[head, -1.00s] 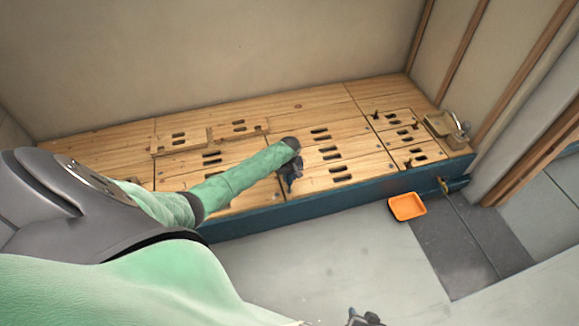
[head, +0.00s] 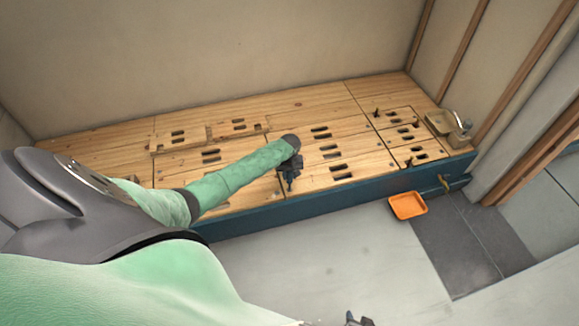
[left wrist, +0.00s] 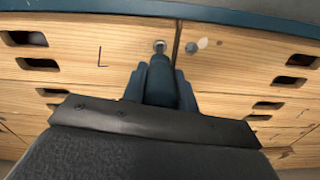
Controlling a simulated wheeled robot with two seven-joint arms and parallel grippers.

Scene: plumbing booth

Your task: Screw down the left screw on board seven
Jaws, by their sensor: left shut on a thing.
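My left gripper (head: 290,183) is over the front part of the wooden board deck, close to a seam between two boards. In the left wrist view its fingers (left wrist: 160,82) are shut on a dark blue cylindrical tool (left wrist: 160,85), like a driver. The tool points at a round metal screw head (left wrist: 159,46) beside the seam, near the bench's front edge. I cannot tell whether tip and screw touch. The board (left wrist: 100,80) with this screw bears an "L" mark; no board number is readable. My right gripper (head: 357,320) shows only partly at the bottom edge.
Slotted boards (head: 335,150) cover the bench, which has a blue front (head: 330,195). Several small dark upright pieces stand on the right boards. A wooden block with a metal fitting (head: 462,130) is at the right end.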

